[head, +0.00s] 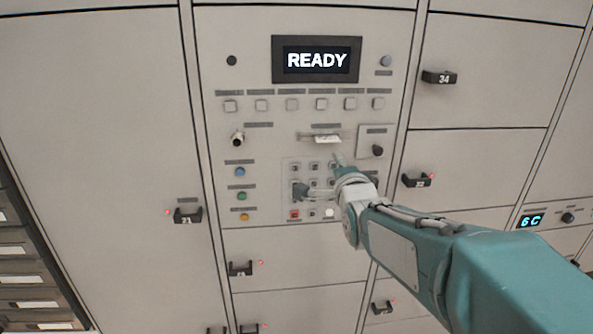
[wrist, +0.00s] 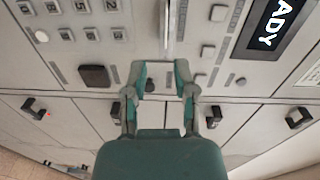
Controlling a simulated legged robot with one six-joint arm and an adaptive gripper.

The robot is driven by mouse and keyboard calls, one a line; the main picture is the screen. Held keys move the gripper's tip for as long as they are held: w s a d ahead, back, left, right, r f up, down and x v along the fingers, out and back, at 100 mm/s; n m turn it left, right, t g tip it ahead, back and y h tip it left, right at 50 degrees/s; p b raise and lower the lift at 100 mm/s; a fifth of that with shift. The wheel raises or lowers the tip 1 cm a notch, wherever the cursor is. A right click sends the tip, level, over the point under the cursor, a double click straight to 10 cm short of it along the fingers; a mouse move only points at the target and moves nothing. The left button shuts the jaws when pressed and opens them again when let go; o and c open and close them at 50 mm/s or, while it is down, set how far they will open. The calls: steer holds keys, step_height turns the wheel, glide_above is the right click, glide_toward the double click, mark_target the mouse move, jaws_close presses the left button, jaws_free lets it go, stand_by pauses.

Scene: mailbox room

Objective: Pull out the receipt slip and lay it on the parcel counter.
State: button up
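The receipt slip (head: 327,139) is a small white piece of paper sticking out of a slot in the panel, below the READY display (head: 318,60). In the wrist view a pale narrow strip, apparently the slip (wrist: 165,22), stands out ahead of the fingertips. My gripper (head: 319,177) is in front of the keypad, below and close to the slip. In the wrist view my gripper (wrist: 160,78) has its two fingers apart with nothing between them. The slip looks free of the fingers. The parcel counter is not seen in either view.
Around the slip are a row of square buttons (head: 292,105), a square plate with a dark knob (head: 376,150) and coloured buttons (head: 240,197). Shelves (head: 28,280) stand at lower left.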

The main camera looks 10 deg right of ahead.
mark_target(329, 140)
steer(key=shift+m, duration=0.4)
steer(key=w, duration=0.6)
steer(key=w+d, duration=0.1)
steer(key=w, duration=0.2)
steer(key=shift+w+d+r, duration=0.1)
steer(key=shift+w+r, duration=0.05)
steer(key=shift+w, duration=0.75)
steer(key=shift+w+a, duration=0.5)
steer(key=shift+w, duration=0.1)
steer(key=shift+d, duration=0.35)
jaws_close()
